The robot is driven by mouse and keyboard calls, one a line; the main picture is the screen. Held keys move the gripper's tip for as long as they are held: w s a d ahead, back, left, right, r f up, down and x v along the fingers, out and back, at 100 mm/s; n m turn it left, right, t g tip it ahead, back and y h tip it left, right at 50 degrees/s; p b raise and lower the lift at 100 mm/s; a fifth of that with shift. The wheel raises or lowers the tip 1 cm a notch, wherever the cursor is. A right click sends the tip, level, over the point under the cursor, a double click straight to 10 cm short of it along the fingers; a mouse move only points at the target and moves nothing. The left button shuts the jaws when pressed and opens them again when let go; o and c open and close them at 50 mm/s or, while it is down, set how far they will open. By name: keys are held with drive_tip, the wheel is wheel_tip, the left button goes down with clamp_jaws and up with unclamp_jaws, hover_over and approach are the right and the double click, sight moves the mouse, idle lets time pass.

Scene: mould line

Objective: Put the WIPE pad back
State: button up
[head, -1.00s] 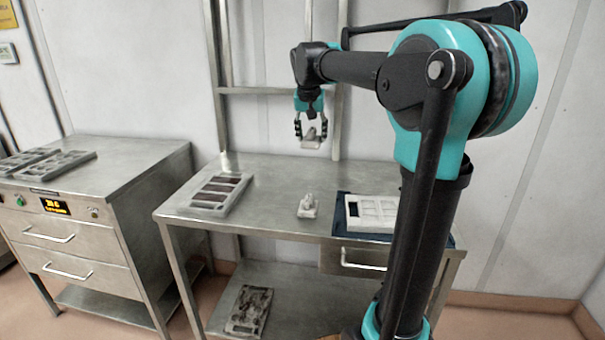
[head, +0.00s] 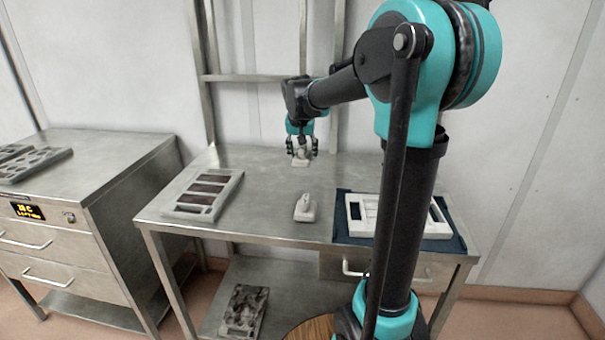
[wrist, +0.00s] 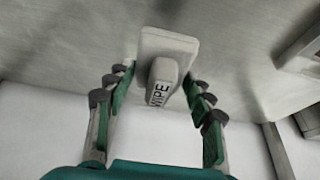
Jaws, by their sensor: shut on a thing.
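The WIPE pad (wrist: 171,47) is a pale block with a raised handle marked "WIPE" in the wrist view. My gripper (wrist: 160,88) has its fingers on both sides of the handle and is shut on it. In the head view my gripper (head: 301,151) points down over the back of the steel table, with the pad (head: 300,163) beneath its fingers. The pad is at or just above the tabletop; I cannot tell whether it touches.
A similar pale pad (head: 305,208) sits mid-table. A mould tray with dark cavities (head: 178,207) lies at left, and a white frame (head: 437,228) lies on a blue mat (head: 345,232) at right. A steel cabinet (head: 110,150) stands left. Tabletop between them is clear.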

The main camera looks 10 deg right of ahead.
sight(301, 158)
drive_tip(key=shift+f, duration=3.9)
drive_tip(key=shift+f, duration=0.15)
drive_tip(key=o, duration=1)
drive_tip(key=v, duration=1.2)
drive_tip(key=shift+s, duration=0.1)
